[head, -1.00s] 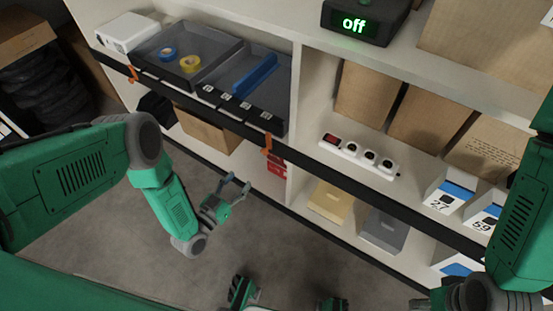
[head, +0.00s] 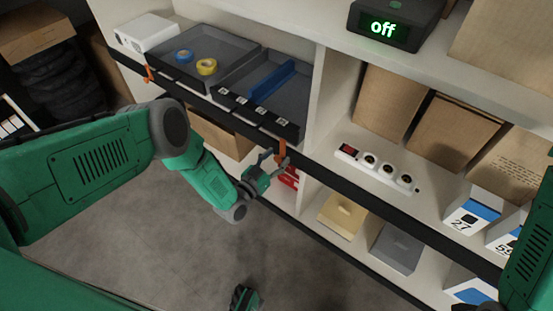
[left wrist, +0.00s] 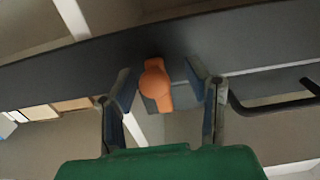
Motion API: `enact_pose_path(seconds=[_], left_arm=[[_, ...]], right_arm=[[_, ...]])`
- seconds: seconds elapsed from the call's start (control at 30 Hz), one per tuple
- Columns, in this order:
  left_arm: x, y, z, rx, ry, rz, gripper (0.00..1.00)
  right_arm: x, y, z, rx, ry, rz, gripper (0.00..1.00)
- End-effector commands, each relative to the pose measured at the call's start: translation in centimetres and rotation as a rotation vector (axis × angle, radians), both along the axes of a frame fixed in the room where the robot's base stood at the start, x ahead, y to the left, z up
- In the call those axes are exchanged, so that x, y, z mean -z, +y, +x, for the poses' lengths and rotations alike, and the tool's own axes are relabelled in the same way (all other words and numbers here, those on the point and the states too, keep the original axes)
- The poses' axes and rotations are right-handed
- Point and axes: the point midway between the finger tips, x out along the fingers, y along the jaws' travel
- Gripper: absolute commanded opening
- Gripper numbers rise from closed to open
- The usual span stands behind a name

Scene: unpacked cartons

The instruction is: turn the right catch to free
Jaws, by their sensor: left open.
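The right catch (head: 282,148) is a small orange lever on the dark front rail below the tray's right end. In the left wrist view the orange catch (left wrist: 156,88) has a round head and a stub pointing down. My left gripper (head: 275,161) is open at the catch, its fingertips close to it. In the left wrist view the fingers of the left gripper (left wrist: 161,86) stand on either side of the catch, with gaps visible on both sides. The left catch (head: 149,73), also orange, is on the rail at the tray's left end.
The dark tray (head: 228,45) holds a blue tape roll (head: 184,56), a yellow one (head: 206,66) and a blue divider (head: 271,80). Red items (head: 289,176) sit just below the right catch. A power strip (head: 378,167) lies to the right.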

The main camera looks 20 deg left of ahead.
Motion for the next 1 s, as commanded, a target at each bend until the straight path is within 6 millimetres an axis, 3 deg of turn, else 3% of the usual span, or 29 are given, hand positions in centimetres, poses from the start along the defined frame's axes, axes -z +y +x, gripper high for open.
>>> enact_pose_path(seconds=[0.17, 0.27, 0.3, 0.67, 1.0], left_arm=[[-0.08, -0.16, 0.02, 0.001, 0.000, 0.001, 0.44], [-0.07, -0.12, 0.00, 0.001, 0.000, 0.001, 0.15], [-0.05, -0.08, 0.00, 0.001, -0.001, 0.000, 0.01], [0.02, -0.18, -0.12, 0.004, -0.005, 0.017, 0.00], [0.11, -0.19, -0.19, 0.004, -0.067, 0.190, 0.00]], right_arm=[[-0.03, -0.02, 0.00, 0.000, 0.000, 0.000, 0.40], [-0.03, -0.03, 0.01, 0.001, 0.000, 0.000, 0.40], [-0.03, -0.03, 0.01, 0.001, 0.000, -0.001, 0.40], [-0.03, -0.02, 0.01, 0.000, 0.000, 0.000, 0.40], [-0.06, -0.02, 0.02, 0.000, 0.000, 0.000, 0.40]])
